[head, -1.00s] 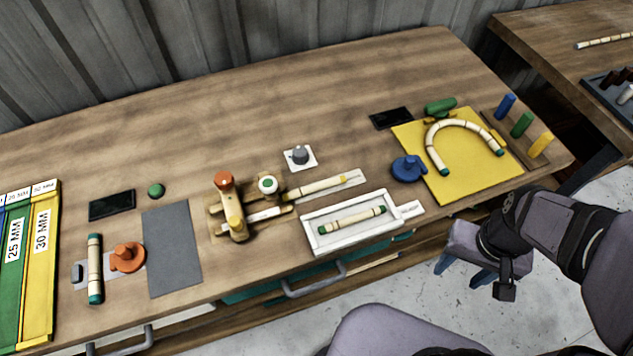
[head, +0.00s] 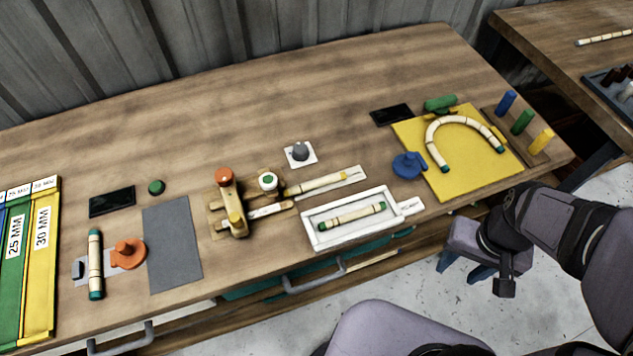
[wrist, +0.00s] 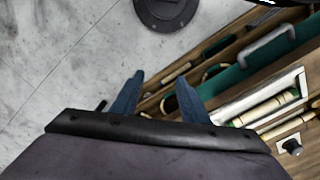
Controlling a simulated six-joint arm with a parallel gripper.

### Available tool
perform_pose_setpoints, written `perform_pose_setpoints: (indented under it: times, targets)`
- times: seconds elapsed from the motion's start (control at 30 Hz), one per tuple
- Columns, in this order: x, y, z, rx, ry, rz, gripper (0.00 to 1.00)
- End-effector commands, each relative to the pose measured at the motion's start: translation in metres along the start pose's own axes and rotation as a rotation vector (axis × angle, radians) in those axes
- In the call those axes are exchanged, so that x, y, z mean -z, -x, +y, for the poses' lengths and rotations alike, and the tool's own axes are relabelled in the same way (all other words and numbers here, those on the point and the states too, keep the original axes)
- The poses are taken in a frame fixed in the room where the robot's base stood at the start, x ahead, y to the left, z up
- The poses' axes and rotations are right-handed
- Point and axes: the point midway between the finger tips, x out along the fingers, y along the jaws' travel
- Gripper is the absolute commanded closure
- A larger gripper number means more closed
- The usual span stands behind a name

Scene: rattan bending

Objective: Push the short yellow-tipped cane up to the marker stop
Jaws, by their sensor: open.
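A short cane (head: 318,185) with a yellowish tip lies on a pale strip, just right of the wooden bending jig (head: 217,203). The jig has an orange knob and a white-and-green knob, and a pale piece with a dark mark lies across its lower arm. I cannot tell for sure which part is the marker stop. My gripper (head: 463,268) is open and empty, pointing down over the floor in front of the bench, well right of the cane. Its blue fingers also show in the wrist view (wrist: 158,98). Nothing is between them.
A white tray (head: 311,235) holding a green-tipped cane stands in front of the short cane. A grey knob (head: 300,152) sits behind. Drawer handles (head: 315,282) jut from the bench front.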

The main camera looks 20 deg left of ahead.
Motion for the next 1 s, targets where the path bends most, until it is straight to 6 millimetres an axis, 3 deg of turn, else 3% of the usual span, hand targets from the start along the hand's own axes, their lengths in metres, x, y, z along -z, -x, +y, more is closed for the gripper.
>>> perform_pose_setpoints:
  times: [0.03,0.13,0.17,0.37,0.57,0.7,0.83,1.0]
  targets:
    - [0.001,0.000,0.000,0.000,-0.002,0.000,0.73]
    - [0.007,0.003,-0.003,0.003,-0.017,-0.003,0.96]
    - [0.011,0.005,-0.004,0.005,-0.025,-0.004,1.00]
    - [0.056,0.022,-0.027,0.028,-0.148,-0.022,1.00]
    - [0.119,0.042,-0.076,0.062,-0.346,-0.069,1.00]
    - [0.157,0.052,-0.120,0.082,-0.487,-0.113,1.00]
    - [0.182,0.058,-0.161,0.094,-0.604,-0.156,1.00]
    - [0.199,0.060,-0.203,0.098,-0.713,-0.203,1.00]
